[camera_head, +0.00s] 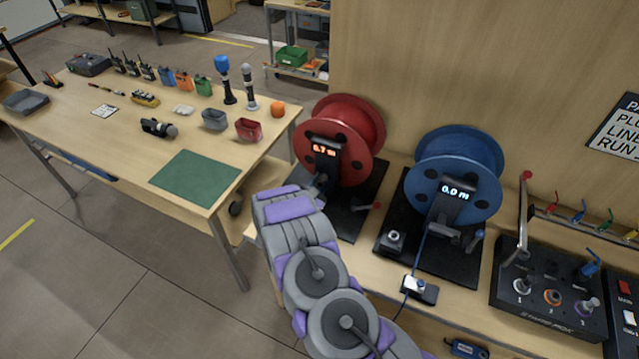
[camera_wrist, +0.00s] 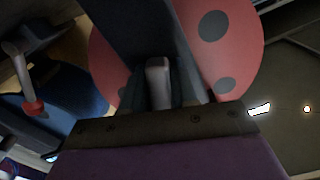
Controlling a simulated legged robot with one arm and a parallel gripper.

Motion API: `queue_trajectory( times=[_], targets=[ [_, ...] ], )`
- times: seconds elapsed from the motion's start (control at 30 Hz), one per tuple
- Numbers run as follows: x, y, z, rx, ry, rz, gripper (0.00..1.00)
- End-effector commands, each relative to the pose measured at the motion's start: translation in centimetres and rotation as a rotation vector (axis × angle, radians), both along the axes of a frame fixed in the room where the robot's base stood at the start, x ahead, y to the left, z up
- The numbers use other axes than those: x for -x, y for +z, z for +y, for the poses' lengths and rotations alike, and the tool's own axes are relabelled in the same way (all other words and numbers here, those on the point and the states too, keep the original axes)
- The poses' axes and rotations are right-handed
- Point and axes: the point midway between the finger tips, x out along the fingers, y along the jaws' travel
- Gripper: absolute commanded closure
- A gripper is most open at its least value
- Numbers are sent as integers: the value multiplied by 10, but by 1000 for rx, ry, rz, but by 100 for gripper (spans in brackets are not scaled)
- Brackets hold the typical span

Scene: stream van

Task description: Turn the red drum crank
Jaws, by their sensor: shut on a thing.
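The red drum (camera_head: 345,140) stands upright on its black base, with a lit orange display (camera_head: 324,147) reading about 6.7 m in front. My gripper (camera_head: 319,186) is at the drum's front lower left, partly hidden by my own arm. In the wrist view, my gripper (camera_wrist: 158,95) is shut on a pale grey grip (camera_wrist: 158,72), which looks like the drum's crank handle. The red drum's face (camera_wrist: 220,60) with dark round spots fills the background. The rest of the crank is hidden in the head view.
A short red-tipped lever (camera_head: 376,205) is on the red drum's base. To the right are a blue drum (camera_head: 455,170) reading 0.0 m and a black switch box (camera_head: 545,290) with a tall lever. A table (camera_head: 120,130) with tools stands left; floor is clear before it.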

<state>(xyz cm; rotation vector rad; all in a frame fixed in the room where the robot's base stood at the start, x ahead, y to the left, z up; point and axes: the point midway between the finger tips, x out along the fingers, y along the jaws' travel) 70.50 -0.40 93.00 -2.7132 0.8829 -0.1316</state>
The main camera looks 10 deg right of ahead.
Motion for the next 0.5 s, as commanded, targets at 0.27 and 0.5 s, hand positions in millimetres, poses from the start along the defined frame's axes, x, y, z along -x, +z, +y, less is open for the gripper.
queue_trajectory(
  times=[0.27, 0.5],
  targets=[
    [-2, 3, 1, 5, 4, -3, 67],
    [-1, 1, 1, 4, 2, 0, 55]
  ],
)
